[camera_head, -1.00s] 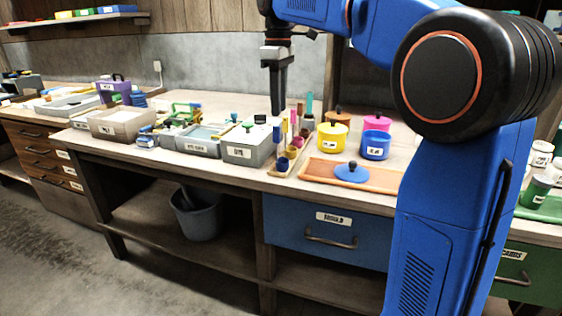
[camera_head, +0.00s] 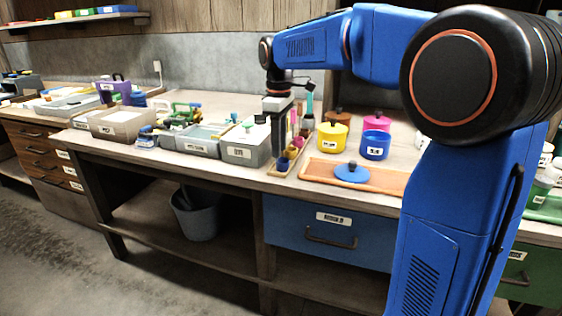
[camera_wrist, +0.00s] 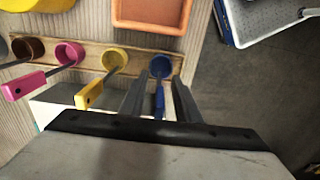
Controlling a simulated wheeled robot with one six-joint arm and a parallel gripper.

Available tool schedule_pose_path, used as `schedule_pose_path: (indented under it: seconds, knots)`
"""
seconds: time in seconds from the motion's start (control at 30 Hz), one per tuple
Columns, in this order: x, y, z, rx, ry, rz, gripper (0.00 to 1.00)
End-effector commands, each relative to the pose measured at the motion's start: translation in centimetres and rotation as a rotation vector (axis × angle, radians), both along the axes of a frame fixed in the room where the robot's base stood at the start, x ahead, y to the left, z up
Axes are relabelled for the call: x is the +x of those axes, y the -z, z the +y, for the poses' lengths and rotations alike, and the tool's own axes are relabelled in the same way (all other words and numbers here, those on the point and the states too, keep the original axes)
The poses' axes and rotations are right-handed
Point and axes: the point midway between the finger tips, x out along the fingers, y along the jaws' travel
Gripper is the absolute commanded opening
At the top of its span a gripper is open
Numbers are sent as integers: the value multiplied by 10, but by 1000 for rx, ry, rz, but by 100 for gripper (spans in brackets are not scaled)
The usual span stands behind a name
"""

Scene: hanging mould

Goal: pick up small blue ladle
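The small blue ladle (camera_wrist: 160,67) stands at the right end of a row of ladles in a wooden rack (camera_wrist: 138,61) in the wrist view. Its cup faces the camera and its blue handle runs down between my fingers. My gripper (camera_wrist: 158,88) is open, with one finger on each side of the handle; contact is not clear. In the head view, my gripper (camera_head: 277,150) points down at the left side of the rack (camera_head: 279,171) and hides part of it. The blue ladle is hard to make out there.
A yellow ladle (camera_wrist: 115,60) and a pink ladle (camera_wrist: 69,53) stand left of the blue one. An orange tray (camera_head: 385,180) with a blue lid (camera_head: 351,173) lies to the right. A grey box (camera_head: 240,153) stands close on the left.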

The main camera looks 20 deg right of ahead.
Motion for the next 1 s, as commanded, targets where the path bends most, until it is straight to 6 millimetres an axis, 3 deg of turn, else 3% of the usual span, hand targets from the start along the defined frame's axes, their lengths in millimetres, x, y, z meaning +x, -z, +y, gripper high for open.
schedule_pose_path:
  seconds: [0.33, 0.37, 0.47, 0.5, 0.83, 1.0]
  knots:
    - [0, 10, 0, 0, 0, 0, 30]
    - [0, 10, 0, 0, 0, 0, 27]
    - [0, 9, 0, 0, 0, 0, 3]
    - [0, 9, 0, 0, 0, 0, 0]
    - [0, 8, 0, 0, 0, -1, 0]
    - [1, -8, 0, 0, 0, -3, 0]
